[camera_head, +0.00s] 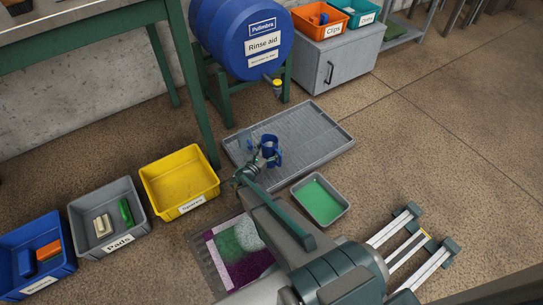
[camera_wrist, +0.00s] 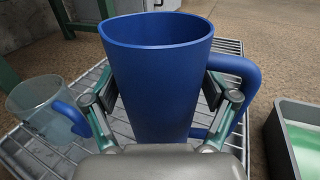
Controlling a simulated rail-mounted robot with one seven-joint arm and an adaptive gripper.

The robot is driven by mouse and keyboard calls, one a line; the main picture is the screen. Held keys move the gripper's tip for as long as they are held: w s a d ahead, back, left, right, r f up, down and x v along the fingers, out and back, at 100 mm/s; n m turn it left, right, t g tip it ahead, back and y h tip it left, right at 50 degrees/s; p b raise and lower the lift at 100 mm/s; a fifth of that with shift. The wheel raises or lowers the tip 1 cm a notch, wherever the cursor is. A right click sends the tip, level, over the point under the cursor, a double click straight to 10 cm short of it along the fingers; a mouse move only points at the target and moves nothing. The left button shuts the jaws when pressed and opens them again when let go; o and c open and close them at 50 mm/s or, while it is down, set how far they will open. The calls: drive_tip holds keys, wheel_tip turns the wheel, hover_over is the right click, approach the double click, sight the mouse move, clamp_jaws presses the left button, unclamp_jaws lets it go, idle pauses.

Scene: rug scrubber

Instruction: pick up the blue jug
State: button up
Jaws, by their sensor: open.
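The blue jug (camera_wrist: 157,80) stands upright on the grey drip tray (camera_head: 318,127), with its handle to the right in the wrist view. It also shows in the head view (camera_head: 269,144), partly behind my gripper. My gripper (camera_wrist: 160,100) is open, with one finger on each side of the jug's body. The right finger lies between the body and the handle. I cannot tell whether the fingers touch the jug; their tips are partly hidden.
A clear jug with a blue handle (camera_wrist: 42,110) stands just left of the blue jug. A grey tub of green liquid (camera_head: 320,201) is to the right. A blue barrel (camera_head: 225,35) on a green stand is behind the tray. A yellow bin (camera_head: 178,180) is to the left.

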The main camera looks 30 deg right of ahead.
sight(274, 138)
drive_tip(key=c, duration=1.4)
drive_tip(key=shift+r, duration=0.1)
drive_tip(key=shift+r+p, duration=0.55)
drive_tip(key=shift+r, duration=0.2)
wheel_tip(274, 138, up, 2)
drive_tip(key=shift+r+p, duration=0.1)
drive_tip(key=shift+p, duration=0.7)
drive_tip(key=s+a+r+p, duration=0.5)
drive_tip(key=s+a+r, duration=0.4)
drive_tip(key=a, duration=0.1)
drive_tip(key=shift+s+a, duration=0.15)
drive_tip(key=shift+s, duration=0.15)
